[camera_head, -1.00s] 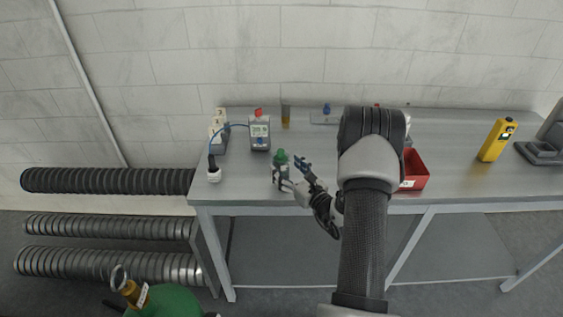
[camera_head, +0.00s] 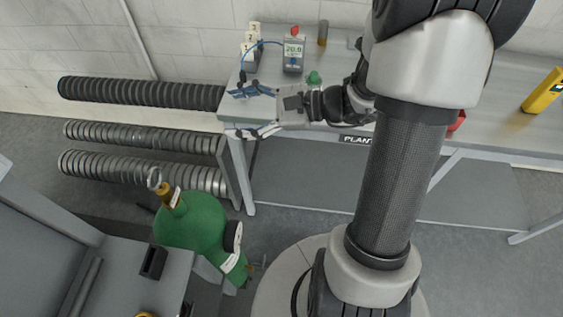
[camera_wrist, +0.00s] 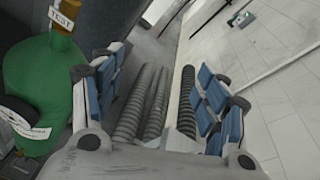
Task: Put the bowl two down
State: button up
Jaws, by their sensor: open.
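I cannot make out a bowl in either view. My gripper (camera_head: 243,112) is open, its fingers spread and pointing left over the left end of the metal table. In the wrist view its blue-padded fingers (camera_wrist: 160,95) stand apart with nothing between them. A small green-topped item (camera_head: 314,78) stands on the table just behind my gripper, apart from the fingers; its lower part is hidden.
A meter (camera_head: 293,55) reading about 20.9, white sockets (camera_head: 252,42) and an amber vial (camera_head: 322,32) stand at the back. A green gas cylinder (camera_head: 190,222) stands front left. Ribbed hoses (camera_head: 140,92) lie left. A yellow device (camera_head: 546,90) is at right.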

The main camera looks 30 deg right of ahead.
jog(key=s+a+r+n+g+h, duration=0.1)
jog(key=s+a+n+g+h, duration=0.1)
jog(key=s+a+n+g, duration=0.35)
jog(key=s+a+r+n+g+h, duration=0.1)
jog(key=s+a+n+g+h, duration=0.15)
jog(key=s+n, duration=0.5)
jog(key=s+d+r+n+t+h, duration=0.3)
jog(key=s+d+n+t+h, duration=0.1)
jog(key=s+d+n+h, duration=0.2)
jog(key=shift+s+d+n+h, duration=0.35)
jog(key=shift+s+n+h, duration=0.1)
jog(key=shift+h, duration=0.6)
jog(key=shift+r, duration=0.1)
